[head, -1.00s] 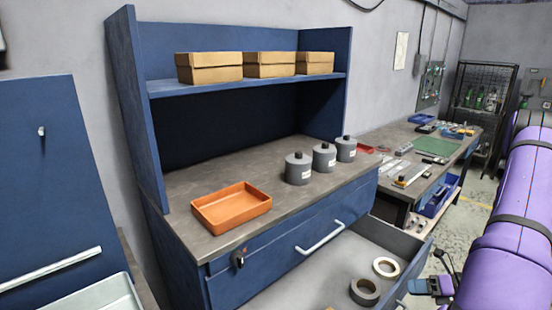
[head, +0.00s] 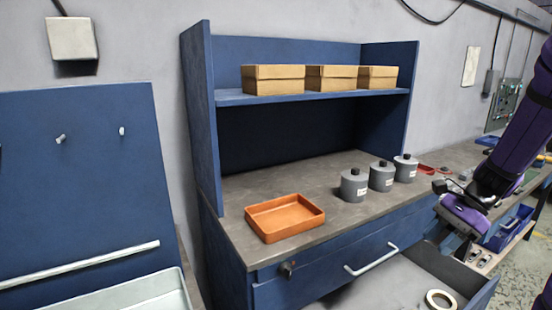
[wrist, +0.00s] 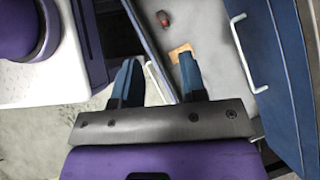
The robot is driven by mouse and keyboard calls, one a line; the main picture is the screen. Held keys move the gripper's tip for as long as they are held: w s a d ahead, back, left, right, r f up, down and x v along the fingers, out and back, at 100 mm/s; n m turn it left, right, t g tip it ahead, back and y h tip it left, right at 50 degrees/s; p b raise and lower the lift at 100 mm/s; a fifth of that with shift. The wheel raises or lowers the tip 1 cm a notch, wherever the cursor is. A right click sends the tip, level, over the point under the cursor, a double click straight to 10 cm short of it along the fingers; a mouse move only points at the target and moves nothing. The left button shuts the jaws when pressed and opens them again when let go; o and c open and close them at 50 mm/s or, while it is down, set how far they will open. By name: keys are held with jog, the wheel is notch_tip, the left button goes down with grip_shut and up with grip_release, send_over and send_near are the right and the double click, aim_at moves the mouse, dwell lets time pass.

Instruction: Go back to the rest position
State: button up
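My gripper shows in the wrist view (wrist: 158,80) with its two blue-grey fingers spread apart and nothing between them. In the head view my purple arm comes down at the right edge, in front of the bench, near the open drawer. The gripper's fingertips are hard to make out there. In the wrist view the fingers point toward the open drawer (wrist: 215,55), whose light grey inside shows beyond them.
An orange tray (head: 262,233) and several grey canisters (head: 354,186) stand on the bench top (head: 335,209). Cardboard boxes (head: 272,79) sit on the shelf. A tape roll (head: 441,300) lies in the open drawer, which juts out from the bench. A pale bin (head: 120,295) is at lower left.

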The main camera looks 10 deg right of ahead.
jog(key=s+a+r+n+t+h, duration=0.2)
jog(key=s+a+r+n+h, duration=0.1)
jog(key=s+a+r+n, duration=0.3)
jog(key=s+a+r+n+t+h, duration=0.3)
jog(key=s+a+r+n, duration=0.3)
jog(key=r+n, duration=0.5)
jog(key=shift+s+a+r+n+h, duration=0.35)
jog(key=shift+a+h, duration=0.35)
jog(key=shift+a, duration=0.3)
